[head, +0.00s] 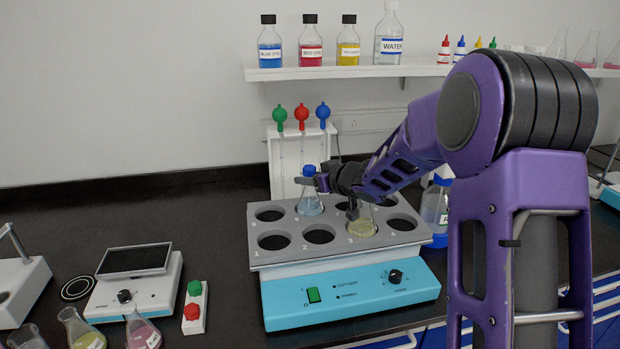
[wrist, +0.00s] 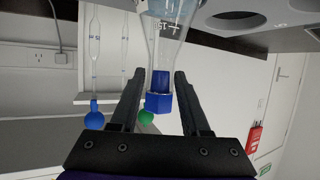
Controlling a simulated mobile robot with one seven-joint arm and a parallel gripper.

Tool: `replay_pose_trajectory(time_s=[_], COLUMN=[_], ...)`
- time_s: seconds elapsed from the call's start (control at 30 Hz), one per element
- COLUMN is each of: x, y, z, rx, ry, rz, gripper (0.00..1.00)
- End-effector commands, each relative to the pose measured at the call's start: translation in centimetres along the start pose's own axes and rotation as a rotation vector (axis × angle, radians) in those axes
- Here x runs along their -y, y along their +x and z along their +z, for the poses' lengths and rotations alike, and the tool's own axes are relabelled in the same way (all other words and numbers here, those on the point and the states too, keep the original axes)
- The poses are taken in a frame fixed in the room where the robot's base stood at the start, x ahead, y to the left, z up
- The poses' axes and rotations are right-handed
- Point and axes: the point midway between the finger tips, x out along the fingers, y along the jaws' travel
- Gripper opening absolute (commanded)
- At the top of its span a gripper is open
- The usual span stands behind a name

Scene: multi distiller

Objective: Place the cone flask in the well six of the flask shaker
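The cone flask (head: 310,204) has bluish contents and a blue stopper. It stands upright in the back row of the flask shaker (head: 330,270), second well from the left; I cannot read that well's number. My gripper (head: 312,181) is at the stopper's height. In the wrist view, which is upside down, my gripper's fingers (wrist: 159,80) are open on either side of the blue stopper (wrist: 159,92), with gaps between. The flask body (wrist: 168,40) shows past the fingertips. A second flask (head: 362,226) with yellowish contents sits in a front-row well, partly behind my arm.
Several other shaker wells are empty. A pipette stand (head: 300,150) with green, red and blue bulbs stands behind the shaker. A balance (head: 137,281) and loose flasks (head: 82,330) are at left. A bottle shelf (head: 350,71) hangs above. A blue-based bottle (head: 436,208) stands right of the shaker.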

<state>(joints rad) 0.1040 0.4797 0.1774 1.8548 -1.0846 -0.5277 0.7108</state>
Motion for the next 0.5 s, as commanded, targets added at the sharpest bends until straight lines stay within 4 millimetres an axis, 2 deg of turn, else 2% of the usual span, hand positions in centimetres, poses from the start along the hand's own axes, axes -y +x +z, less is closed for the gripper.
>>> replay_pose_trajectory(time_s=[0.03, 0.07, 0.1, 0.4, 0.5], x=[0.0, 0.0, 0.0, 0.0, -0.1], y=[0.0, 0.0, 0.0, -0.1, -1.0], z=[0.0, 0.0, 0.0, -0.3, -0.5], rx=[0.0, 0.0, 0.0, 0.0, 0.0], ry=[0.0, 0.0, 0.0, -0.001, 0.0], rz=[0.0, 0.0, 0.0, 0.0, 0.001], gripper=[0.57, 0.63, 0.64, 0.64, 0.64])
